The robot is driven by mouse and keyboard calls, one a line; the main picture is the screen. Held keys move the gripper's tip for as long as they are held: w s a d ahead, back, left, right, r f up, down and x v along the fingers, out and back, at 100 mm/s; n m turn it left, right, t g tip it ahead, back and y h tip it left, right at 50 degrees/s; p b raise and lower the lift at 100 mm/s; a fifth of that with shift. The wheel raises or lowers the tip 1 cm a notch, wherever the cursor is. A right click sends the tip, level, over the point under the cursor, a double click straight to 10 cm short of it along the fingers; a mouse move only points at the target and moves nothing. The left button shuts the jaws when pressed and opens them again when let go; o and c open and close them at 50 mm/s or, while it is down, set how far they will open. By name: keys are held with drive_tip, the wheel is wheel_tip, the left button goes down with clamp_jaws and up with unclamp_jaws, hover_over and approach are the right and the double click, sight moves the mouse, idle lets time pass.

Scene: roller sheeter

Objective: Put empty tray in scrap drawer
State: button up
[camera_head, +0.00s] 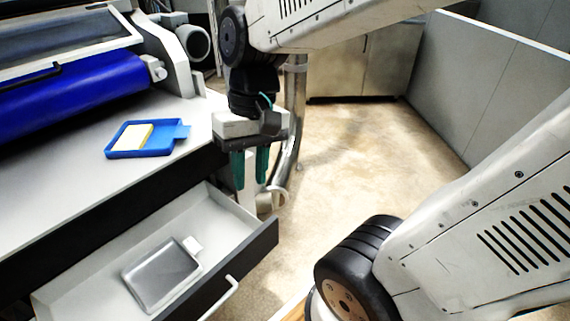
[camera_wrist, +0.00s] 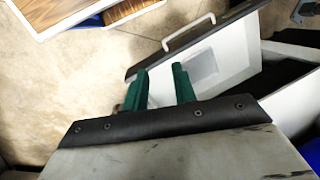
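A grey metal tray (camera_head: 161,275) with a small tab lies flat and empty inside the open drawer (camera_head: 222,222) below the machine's table. The tray also shows in the wrist view (camera_wrist: 201,65), partly behind a finger. A blue tray (camera_head: 142,152) with a yellow and white block (camera_head: 132,138) in it sits on the white tabletop. My gripper (camera_head: 250,180) hangs beyond the drawer's right end, fingers pointing down. Its green fingers (camera_wrist: 160,84) are apart with nothing between them, and they touch neither tray.
The drawer front (camera_head: 243,270) has a white handle (camera_head: 222,298) and juts out over the floor. A blue roller (camera_head: 75,82) lies behind the blue tray. A curved metal pipe (camera_head: 293,110) stands behind my gripper. The floor (camera_head: 350,150) to the right is clear.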

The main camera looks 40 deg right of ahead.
drive_tip(key=s+d+r+n+t+h, duration=0.1)
drive_tip(key=s+d+r+t+h, duration=0.1)
drive_tip(key=s, duration=0.3)
drive_tip(key=shift+s+d+r+n, duration=0.2)
drive_tip(key=shift+d+r+n, duration=0.1)
drive_tip(key=shift+d, duration=0.15)
idle(0.9)
clamp_jaws()
